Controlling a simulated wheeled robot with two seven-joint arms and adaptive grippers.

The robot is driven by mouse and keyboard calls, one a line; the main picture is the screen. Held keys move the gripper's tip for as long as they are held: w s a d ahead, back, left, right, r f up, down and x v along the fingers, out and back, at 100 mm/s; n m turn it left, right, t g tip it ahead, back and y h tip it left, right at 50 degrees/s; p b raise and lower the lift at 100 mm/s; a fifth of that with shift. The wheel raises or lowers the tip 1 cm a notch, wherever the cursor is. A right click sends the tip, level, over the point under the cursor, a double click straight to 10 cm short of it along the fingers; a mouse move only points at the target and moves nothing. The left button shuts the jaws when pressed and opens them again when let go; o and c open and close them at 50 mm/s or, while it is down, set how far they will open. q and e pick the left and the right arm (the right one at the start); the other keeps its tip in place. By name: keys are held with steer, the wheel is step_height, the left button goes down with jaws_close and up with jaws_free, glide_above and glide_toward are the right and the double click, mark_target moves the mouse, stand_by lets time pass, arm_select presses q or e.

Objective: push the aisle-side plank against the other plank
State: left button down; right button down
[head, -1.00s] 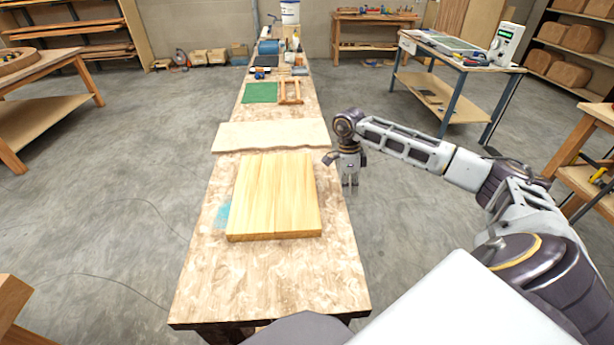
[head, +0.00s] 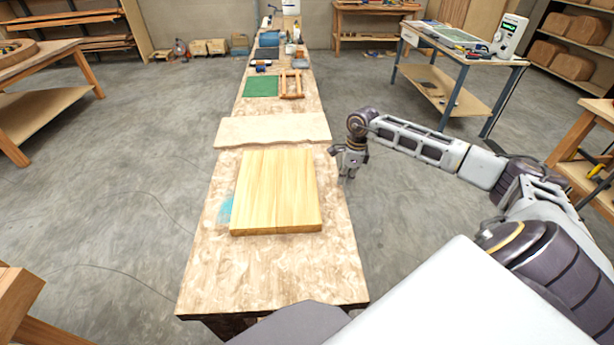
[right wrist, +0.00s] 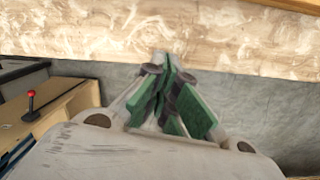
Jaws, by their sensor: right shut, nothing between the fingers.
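Pale yellow planks (head: 276,192) lie flat on the workbench (head: 272,272), side by side as what looks like one block. A faint lengthwise line shows near the middle, but I cannot tell whether a gap remains there. My right gripper (head: 347,175) is shut and empty. It hangs right of the planks by the bench's right edge, apart from them. In the right wrist view its green-padded fingers (right wrist: 167,65) are together, pointing toward the bench top (right wrist: 100,30). A strip of brown wood edge (right wrist: 290,4) shows at the top right there. My left gripper is out of view.
A pale wavy-edged board (head: 272,129) lies across the bench behind the planks. Farther back are a green mat (head: 261,86), a wooden frame (head: 291,85) and several small items. A blue-legged table (head: 460,65) stands at the right. Bare floor lies right of the bench.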

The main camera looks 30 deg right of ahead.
mark_target(306, 183)
steer(key=shift+w+a+r+t, duration=0.1)
steer(key=shift+w+a+t, duration=0.15)
steer(key=shift+w, duration=0.4)
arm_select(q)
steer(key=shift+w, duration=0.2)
arm_select(e)
steer(key=shift+w+a, duration=0.1)
